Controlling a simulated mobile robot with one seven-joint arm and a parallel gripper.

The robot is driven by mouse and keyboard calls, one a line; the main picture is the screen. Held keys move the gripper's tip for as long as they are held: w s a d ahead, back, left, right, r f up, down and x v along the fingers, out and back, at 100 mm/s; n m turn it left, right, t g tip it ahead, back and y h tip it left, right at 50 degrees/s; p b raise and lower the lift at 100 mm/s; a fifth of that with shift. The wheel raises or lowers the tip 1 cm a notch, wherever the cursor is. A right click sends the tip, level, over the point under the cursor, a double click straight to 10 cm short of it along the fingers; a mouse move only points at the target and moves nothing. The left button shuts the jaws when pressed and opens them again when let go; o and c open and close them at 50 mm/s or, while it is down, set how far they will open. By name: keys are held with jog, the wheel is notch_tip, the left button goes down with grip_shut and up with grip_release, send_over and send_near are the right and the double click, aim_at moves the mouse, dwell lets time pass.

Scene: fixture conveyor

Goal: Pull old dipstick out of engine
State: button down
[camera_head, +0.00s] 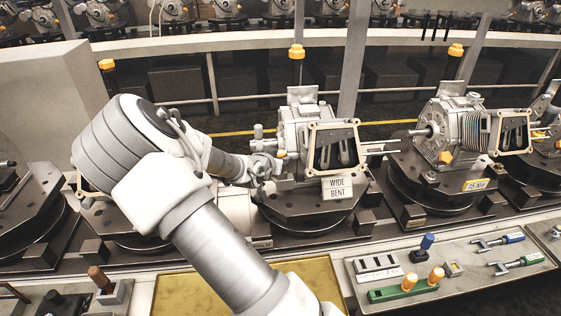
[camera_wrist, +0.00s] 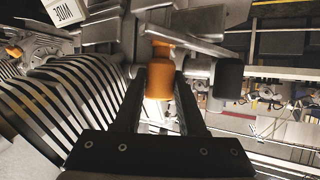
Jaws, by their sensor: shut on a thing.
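The grey engine (camera_head: 299,128) sits on a dark round fixture (camera_head: 315,209) in the middle of the head view, with a "WIDE BENT" sign (camera_head: 337,188) at its front. My gripper (camera_head: 272,165) is at the engine's lower left side. In the wrist view its two dark fingers (camera_wrist: 160,72) are shut on the orange dipstick handle (camera_wrist: 160,83). A bit of orange also shows at the gripper in the head view (camera_head: 281,154). The dipstick's shaft is hidden, so I cannot tell how deep it sits. Finned grey metal (camera_wrist: 85,95) lies close to the left finger in the wrist view.
Another engine (camera_head: 455,125) stands on a fixture to the right. At the front right, a grey tray (camera_head: 455,262) holds a green block (camera_head: 405,290) with orange-topped pegs, a blue-topped peg (camera_head: 422,247) and tools. A bare yellow mat (camera_head: 190,288) lies at the front.

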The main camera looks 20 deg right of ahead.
jog(key=shift+r+p, duration=0.9)
jog(key=shift+r, duration=0.15)
dwell(0.6)
jog(key=shift+r+p, duration=2.5)
jog(key=shift+r, duration=0.45)
jog(key=shift+a, duration=0.1)
